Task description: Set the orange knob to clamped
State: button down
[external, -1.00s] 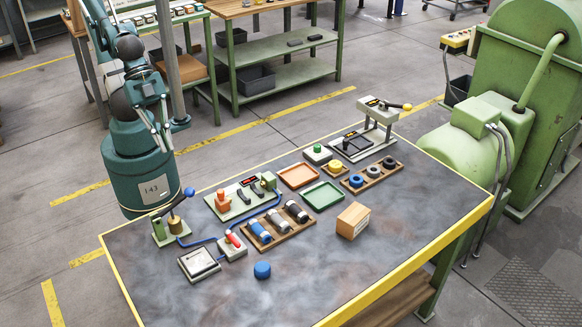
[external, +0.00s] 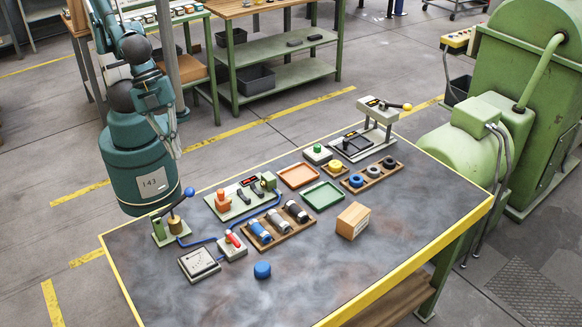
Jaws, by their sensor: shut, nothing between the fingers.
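The orange knob (external: 222,197) stands upright on a pale control panel (external: 242,197) at the table's left rear side. Its setting marks are too small to read. My gripper (external: 177,154) hangs beside my base, pointing down, beyond the table's left rear edge. It is shut and empty, above and to the left of the panel, and apart from the knob.
A blue-handled lever (external: 178,202) stands at the table's left corner, near my gripper. A red-handled switch box (external: 233,246), a rack of cylinders (external: 277,226) and a wooden block (external: 352,220) stand nearby.

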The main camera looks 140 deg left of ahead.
aim_at(223, 199)
jog(key=w+a+f+m+g+y+p, duration=0.2)
jog(key=w+f+m+g+p, duration=0.3)
jog(key=m, duration=0.5)
jog(key=w+f+p, duration=0.1)
jog(key=w+p, duration=0.1)
jog(key=shift+w+a+f+p, duration=0.15)
jog(key=shift+a+f+p, duration=0.15)
jog(key=shift+a, duration=0.1)
dwell(0.6)
dwell(0.5)
jog(key=shift+b+x, duration=0.7)
jog(key=shift+x, duration=4.25)
